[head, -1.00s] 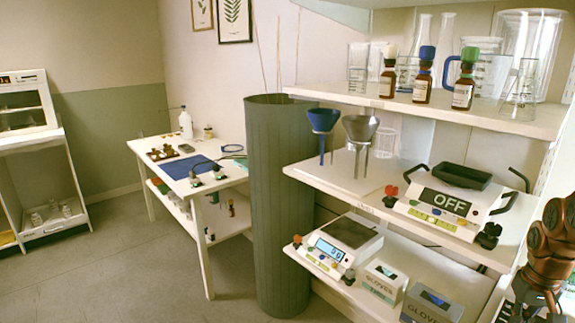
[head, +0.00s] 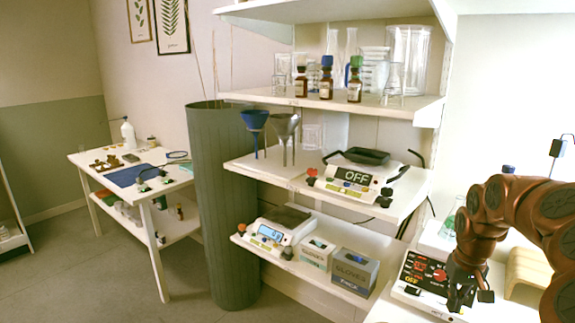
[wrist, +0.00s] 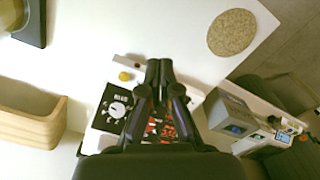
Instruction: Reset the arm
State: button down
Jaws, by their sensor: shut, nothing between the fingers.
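My reddish-brown arm reaches in from the right in the head view, with my dark gripper (head: 460,298) pointing down over a white device with a black and red panel (head: 428,268). In the wrist view my gripper (wrist: 160,65) has its fingers together and nothing between them. The device's black dial panel (wrist: 115,112) shows behind the fingers there.
White shelves (head: 410,108) hold glassware, funnels, scales (head: 283,228) and a glove box (head: 355,268) left of my arm. A tall green cylinder (head: 222,200) stands left of them. A wooden holder (wrist: 30,118) and round cork mat (wrist: 232,33) show in the wrist view.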

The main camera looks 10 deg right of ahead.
jog(key=s+a+r+n+p, duration=0.1)
jog(key=a+r+p, duration=0.15)
jog(key=a, duration=0.45)
jog(key=a+r+n+p, duration=0.1)
jog(key=a+r+n, duration=0.1)
jog(key=a+r, duration=0.35)
jog(key=s+a+r+n+p, duration=0.1)
jog(key=a+r, duration=0.1)
jog(key=a, duration=0.6)
jog(key=s+a+g+p, duration=0.1)
jog(key=s+a+p, duration=0.1)
jog(key=s+a, duration=0.4)
jog(key=s+a+r+g+p, duration=0.1)
jog(key=s+a+p, duration=0.2)
jog(key=s, duration=0.9)
jog(key=a, duration=0.3)
jog(key=shift+a, duration=0.15)
